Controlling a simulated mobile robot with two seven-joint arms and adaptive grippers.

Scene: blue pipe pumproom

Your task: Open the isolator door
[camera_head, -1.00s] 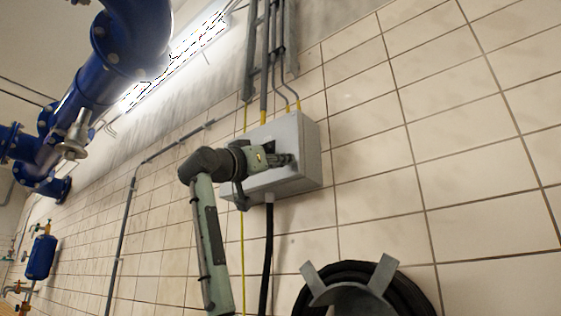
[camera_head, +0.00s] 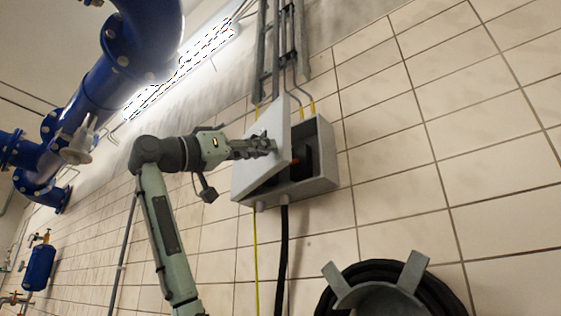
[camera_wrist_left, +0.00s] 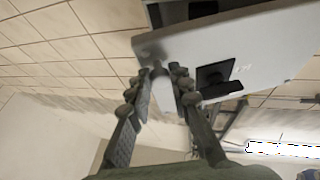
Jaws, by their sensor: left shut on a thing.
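The grey isolator box (camera_head: 318,184) is fixed to the tiled wall in the head view. Its light grey door (camera_head: 277,128) stands partly open, swung out toward the left, and part of the dark interior (camera_head: 300,165) shows on the right. My left gripper (camera_head: 268,146) is at the door's outer face and shut on the door handle, which its fingers mostly hide. In the left wrist view the fingers (camera_wrist_left: 165,85) close around a small grey handle (camera_wrist_left: 158,70) on the door panel (camera_wrist_left: 225,45). A black fitting (camera_wrist_left: 218,80) sits beside it. My right gripper is not in view.
Conduits and a cable ladder (camera_head: 285,45) run up from the box, and a black cable (camera_head: 284,245) hangs below. A black hose reel (camera_head: 440,295) is at lower right. Large blue pipes (camera_head: 105,85) stand at left. The wall right of the box is clear.

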